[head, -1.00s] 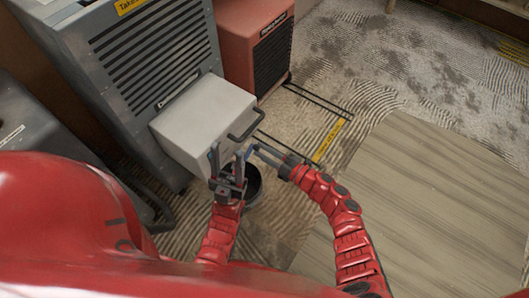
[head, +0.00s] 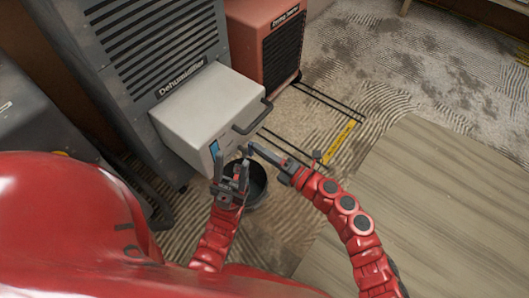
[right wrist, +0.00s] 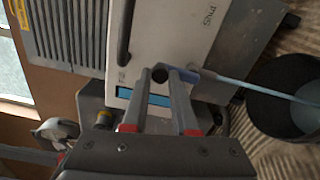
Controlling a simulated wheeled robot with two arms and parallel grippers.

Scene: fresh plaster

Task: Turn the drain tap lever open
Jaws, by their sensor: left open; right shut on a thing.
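The drain tap is at the lower front of the white tank (head: 205,108) of the grey dehumidifier (head: 150,45). My right gripper (head: 249,149) is at the tap, shut on its lever. In the right wrist view its fingertips (right wrist: 163,73) close around a small dark round end, with a blue tap part (right wrist: 190,73) beside them. A thin pale-blue line (right wrist: 260,90), water or a tube, runs from there to the black bucket (right wrist: 258,112). The bucket (head: 258,190) is partly hidden by my left gripper (head: 231,170), which is open and empty.
A black handle (head: 254,121) sticks out of the tank. An orange drying heater (head: 262,45) stands behind to the right. A grey unit (head: 40,115) stands at the left. A yellow floor label (head: 341,138) and a wooden board (head: 430,190) lie on the right.

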